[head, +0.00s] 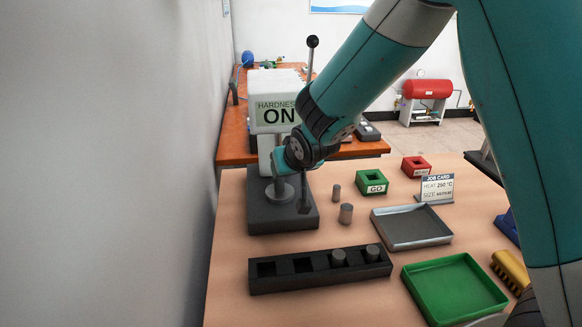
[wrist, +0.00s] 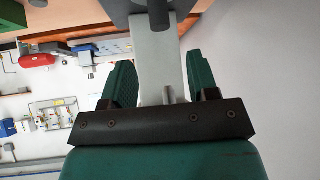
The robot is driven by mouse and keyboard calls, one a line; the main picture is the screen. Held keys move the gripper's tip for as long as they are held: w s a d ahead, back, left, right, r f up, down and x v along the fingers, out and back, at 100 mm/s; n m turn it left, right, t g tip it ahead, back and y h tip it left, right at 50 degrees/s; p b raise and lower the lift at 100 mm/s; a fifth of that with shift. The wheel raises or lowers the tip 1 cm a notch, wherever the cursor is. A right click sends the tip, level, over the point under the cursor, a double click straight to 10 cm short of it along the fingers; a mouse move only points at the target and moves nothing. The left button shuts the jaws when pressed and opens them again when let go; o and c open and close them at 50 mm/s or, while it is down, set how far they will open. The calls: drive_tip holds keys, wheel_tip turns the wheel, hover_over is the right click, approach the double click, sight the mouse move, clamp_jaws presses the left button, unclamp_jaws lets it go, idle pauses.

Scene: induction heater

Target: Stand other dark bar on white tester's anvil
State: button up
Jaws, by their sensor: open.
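The white tester (head: 275,110) stands at the back left and its display reads "ON". Its round anvil (head: 280,192) sits above a dark base. My gripper (head: 277,163) is at the tester, just above the anvil, partly hidden by my wrist. In the wrist view my gripper (wrist: 160,68) has its green jaws apart, with the tester's pale column beyond them. A small grey piece (wrist: 168,95) shows between the jaws; I cannot tell what it is. Whether a bar stands on the anvil is unclear.
A smaller grey cylinder (head: 337,192) and a larger one (head: 346,213) stand on the table right of the tester. A green GO box (head: 372,182), a red box (head: 416,166), a grey tray (head: 411,243), a job card (head: 437,189) and a green tray (head: 455,288) lie further right.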

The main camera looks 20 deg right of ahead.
drive_tip(key=s+a+r+n+g+y, duration=0.1)
drive_tip(key=s+r+n+g, duration=0.1)
drive_tip(key=s, duration=0.8)
drive_tip(key=s+a+r+n+g+y, duration=0.1)
drive_tip(key=s+r+g, duration=0.3)
drive_tip(key=s, duration=0.7)
drive_tip(key=s+a+r+n+g+y, duration=0.1)
drive_tip(key=s+a+r+n+g, duration=0.2)
drive_tip(key=s, duration=0.8)
drive_tip(key=shift+s+n+y, duration=0.25)
drive_tip(key=shift+n+y, duration=0.15)
drive_tip(key=shift+r, duration=0.1)
